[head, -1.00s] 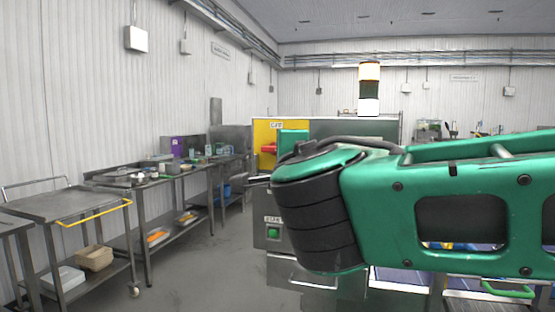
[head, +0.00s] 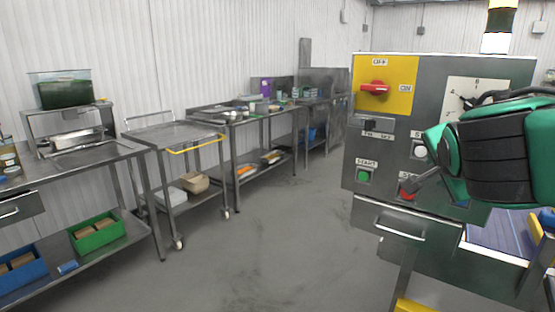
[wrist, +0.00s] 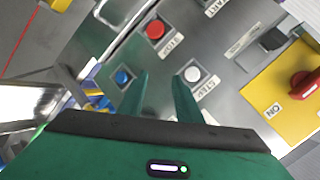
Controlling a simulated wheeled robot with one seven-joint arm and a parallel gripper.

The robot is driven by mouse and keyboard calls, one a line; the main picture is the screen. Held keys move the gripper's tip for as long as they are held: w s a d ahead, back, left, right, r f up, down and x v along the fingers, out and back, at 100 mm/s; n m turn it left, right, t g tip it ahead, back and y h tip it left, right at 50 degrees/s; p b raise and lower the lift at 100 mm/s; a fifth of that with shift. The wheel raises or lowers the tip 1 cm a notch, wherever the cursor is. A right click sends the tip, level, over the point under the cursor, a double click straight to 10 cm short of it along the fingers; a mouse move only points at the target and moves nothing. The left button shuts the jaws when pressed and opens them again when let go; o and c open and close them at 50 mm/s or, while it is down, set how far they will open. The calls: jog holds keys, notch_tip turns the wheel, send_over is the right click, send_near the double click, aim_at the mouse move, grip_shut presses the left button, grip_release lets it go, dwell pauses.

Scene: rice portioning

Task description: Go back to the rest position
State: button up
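My gripper (wrist: 160,80) is open and empty. Its two green fingers stand apart in front of a grey control panel (wrist: 228,75) in the wrist view. The fingertips are between the blue button (wrist: 123,77) and the white STEP button (wrist: 192,74), with the red STOP button (wrist: 155,29) beyond; I cannot tell whether they touch the panel. In the head view my green and black arm reaches in from the right and covers part of the panel (head: 400,150). The red rotary switch (head: 375,88) sits on a yellow plate, above the green START button (head: 363,176).
A drawer handle (head: 390,228) sticks out below the panel. A cart (head: 185,135) with a yellow handle and steel tables (head: 95,152) line the left wall. A blue conveyor-like surface (head: 495,232) lies at lower right. The grey floor (head: 270,235) between is clear.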

jog(key=s+d+f+n+g+y, duration=0.2)
jog(key=s+d+f+n+g, duration=0.45)
jog(key=s+f, duration=0.75)
jog(key=s+a+f+n+g+y, duration=0.1)
jog(key=s+f+n+g+y, duration=0.3)
jog(key=s, duration=0.7)
notch_tip(320, 180, down, 3)
jog(key=shift+s+r, duration=0.15)
jog(key=shift+s, duration=0.15)
jog(key=shift+g, duration=0.25)
jog(key=shift+w+f, duration=0.25)
jog(key=shift+w, duration=0.4)
